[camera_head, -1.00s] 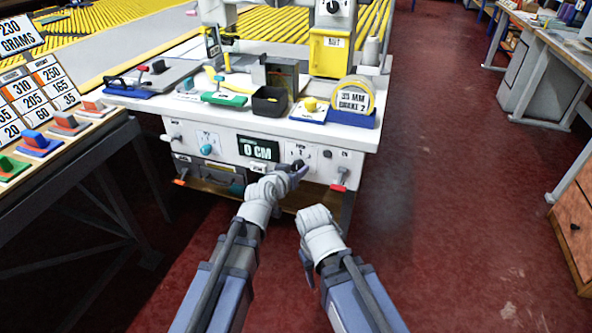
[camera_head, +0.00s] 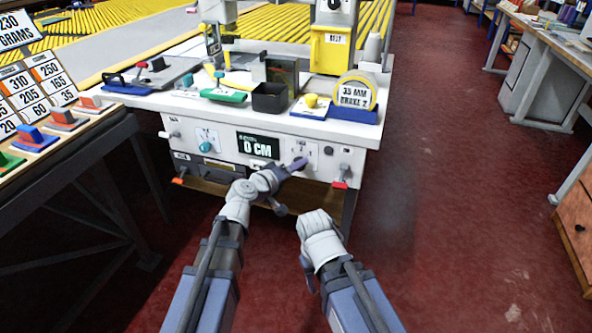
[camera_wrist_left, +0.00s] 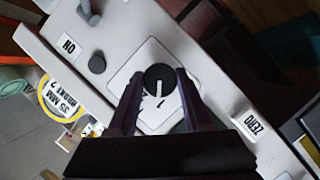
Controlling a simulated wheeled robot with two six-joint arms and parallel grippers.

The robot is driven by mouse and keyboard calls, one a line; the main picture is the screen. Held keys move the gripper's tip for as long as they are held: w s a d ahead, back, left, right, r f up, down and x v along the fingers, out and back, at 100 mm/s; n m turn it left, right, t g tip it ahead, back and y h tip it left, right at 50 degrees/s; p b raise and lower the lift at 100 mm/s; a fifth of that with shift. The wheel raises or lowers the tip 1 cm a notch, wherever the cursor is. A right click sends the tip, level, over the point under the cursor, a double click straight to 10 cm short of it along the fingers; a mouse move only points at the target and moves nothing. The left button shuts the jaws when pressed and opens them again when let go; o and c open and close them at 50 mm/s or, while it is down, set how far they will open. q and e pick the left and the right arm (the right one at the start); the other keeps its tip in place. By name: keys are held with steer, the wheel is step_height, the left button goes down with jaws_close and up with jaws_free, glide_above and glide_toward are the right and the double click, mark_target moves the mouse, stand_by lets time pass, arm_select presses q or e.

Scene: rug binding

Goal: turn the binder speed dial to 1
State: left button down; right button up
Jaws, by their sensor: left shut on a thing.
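The binder speed dial (camera_wrist_left: 160,77) is a round black knob with a white pointer line, on a pale plate. In the left wrist view the pointer runs down the picture, toward a small dark mark that looks like a 1. My left gripper (camera_wrist_left: 157,84) has one finger on each side of the dial and is shut on it. In the head view the left gripper (camera_head: 299,163) reaches the right part of the machine's front panel and hides most of the dial. My right arm's wrist shows at the lower middle, but its gripper does not show.
A dark knob (camera_wrist_left: 97,64) and an ON label (camera_wrist_left: 68,46) are near the dial. A black bin (camera_head: 269,98) and a tape roll (camera_head: 356,93) stand on the bench top.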

arm_select(q)
steer(key=shift+n, duration=0.4)
stand_by(0.3)
steer(key=shift+c, duration=1.6)
jaws_free()
steer(key=p+v, duration=0.1)
steer(key=v, duration=0.7)
steer(key=shift+f, duration=0.1)
